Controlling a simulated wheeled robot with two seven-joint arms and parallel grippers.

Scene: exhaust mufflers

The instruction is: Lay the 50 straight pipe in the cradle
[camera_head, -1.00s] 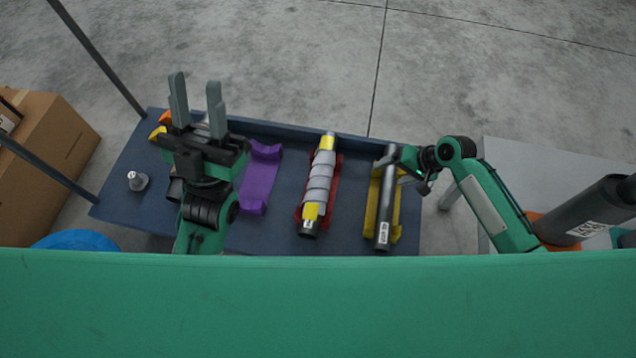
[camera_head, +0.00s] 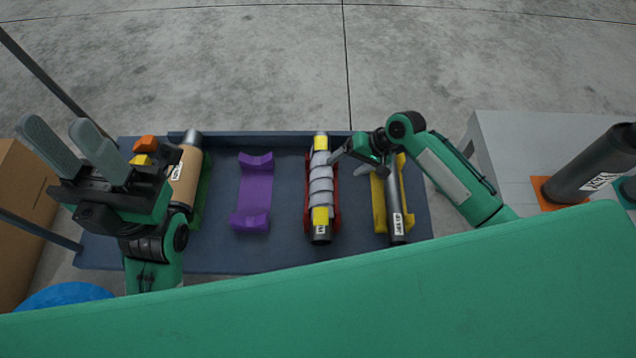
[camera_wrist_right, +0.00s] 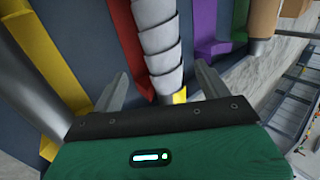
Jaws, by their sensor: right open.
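A dark straight pipe (camera_head: 394,200) with a white label lies lengthwise in the yellow cradle (camera_head: 378,205); the label is too small to read surely, so I cannot confirm it is the 50. Both also show at the left of the right wrist view, the pipe (camera_wrist_right: 30,85) in the yellow cradle (camera_wrist_right: 50,55). My right gripper (camera_head: 352,164) is open and empty, left of this pipe, between it and the ribbed pipe (camera_head: 320,185). In the wrist view its fingers (camera_wrist_right: 162,85) appear either side of the ribbed pipe; contact cannot be told. My left gripper (camera_head: 62,135) is open and empty at far left.
The ribbed pipe lies in a red cradle (camera_head: 308,215). A purple cradle (camera_head: 254,194) is empty. A dark cylinder (camera_head: 592,165) stands on an orange base on the grey side table (camera_head: 510,135).

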